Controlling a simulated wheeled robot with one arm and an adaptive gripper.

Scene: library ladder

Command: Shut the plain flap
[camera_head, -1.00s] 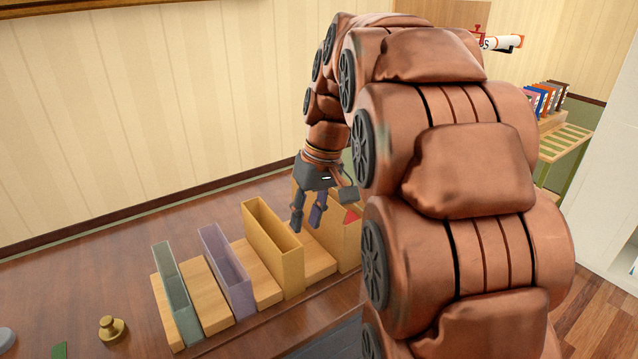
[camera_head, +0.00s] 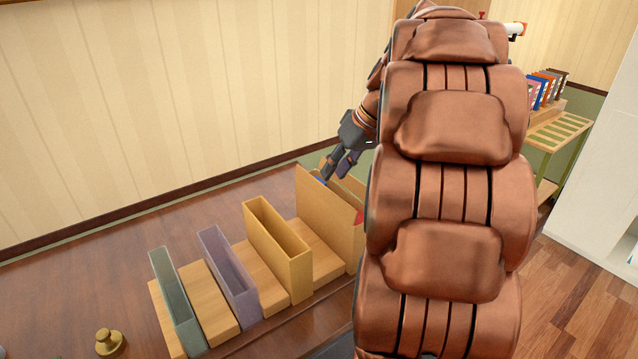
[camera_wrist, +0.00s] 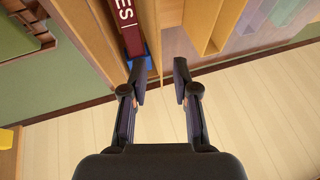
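My gripper (camera_head: 335,176) is above the rightmost wooden case on the counter, by its back top edge. In the wrist view the two fingers of my gripper (camera_wrist: 160,76) are spread, with nothing between them. The case has a plain wooden side panel (camera_head: 323,214) that stands upright. Inside it a dark red item with white letters (camera_wrist: 125,22) and a blue piece (camera_wrist: 139,62) show in the wrist view, close to the left finger. I cannot tell which part is the plain flap; my arm hides much of the case's right side.
A yellow case (camera_head: 293,262), a purple case (camera_head: 231,281) and a grey-green case (camera_head: 176,305) stand in a row on wooden blocks to the left. A brass weight (camera_head: 108,343) stands at the front left. The counter behind the row is clear.

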